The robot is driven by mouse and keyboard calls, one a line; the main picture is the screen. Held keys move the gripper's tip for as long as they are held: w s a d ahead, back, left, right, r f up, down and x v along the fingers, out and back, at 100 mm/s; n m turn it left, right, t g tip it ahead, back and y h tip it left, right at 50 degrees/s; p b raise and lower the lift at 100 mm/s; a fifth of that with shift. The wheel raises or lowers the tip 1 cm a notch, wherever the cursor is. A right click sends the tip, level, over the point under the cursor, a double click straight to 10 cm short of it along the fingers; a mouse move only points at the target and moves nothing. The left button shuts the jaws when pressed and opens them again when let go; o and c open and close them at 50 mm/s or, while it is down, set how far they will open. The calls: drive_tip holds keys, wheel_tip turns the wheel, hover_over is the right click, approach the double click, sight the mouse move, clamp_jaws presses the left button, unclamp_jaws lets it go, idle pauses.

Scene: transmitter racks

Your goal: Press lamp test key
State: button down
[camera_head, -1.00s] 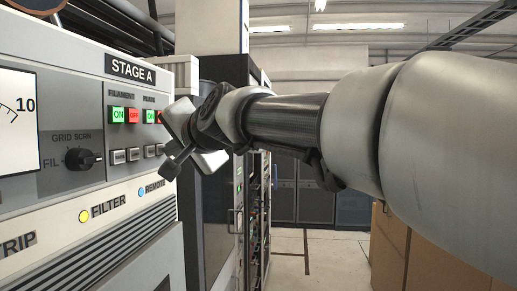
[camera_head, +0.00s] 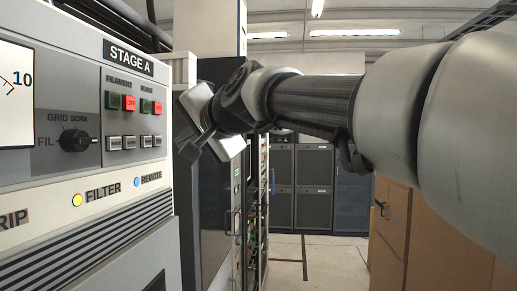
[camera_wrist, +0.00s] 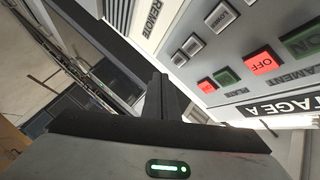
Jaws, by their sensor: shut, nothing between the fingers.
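The STAGE A panel (camera_head: 82,100) is at the left in the head view. A row of small grey keys (camera_head: 130,142) sits under its ON and OFF buttons; their lettering is too small to read for sure, so I cannot tell which is the lamp test key. In the wrist view the keys (camera_wrist: 192,45) show at upper right. The OFF buttons (camera_head: 131,103) are bright red and the ON buttons (camera_head: 113,101) are dark green. My gripper (camera_head: 190,150) is shut and empty, right of the panel keys; its fingers (camera_wrist: 162,97) look clear of the keys.
A selector knob (camera_head: 76,140) sticks out left of the keys. A dark rack (camera_head: 212,205) with cables stands behind my gripper. Cardboard boxes (camera_head: 392,215) stand at right. The floor (camera_head: 318,255) between is open.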

drive_tip(key=shift+s+d+b, duration=0.1)
drive_tip(key=shift+d+b, duration=0.65)
drive_tip(key=shift+d, duration=0.7)
drive_tip(key=s+d+f+n+g+h+p, duration=0.1)
drive_tip(key=s+d+f+g+h, duration=0.1)
drive_tip(key=s+d+f, duration=0.5)
drive_tip(key=s+d+f+n+g+h+p, duration=0.1)
drive_tip(key=s+d+f+h, duration=0.3)
drive_tip(key=s+d+f, duration=0.4)
drive_tip(key=s+d+f+n+g+h+p, duration=0.1)
drive_tip(key=s+d+f+g+h, duration=0.2)
drive_tip(key=s+d+f, duration=0.5)
drive_tip(key=d+f+h, duration=0.1)
drive_tip(key=d+f, duration=0.6)
drive_tip(key=f, duration=0.4)
drive_tip(key=shift+s+f, duration=0.25)
drive_tip(key=shift+f, duration=0.15)
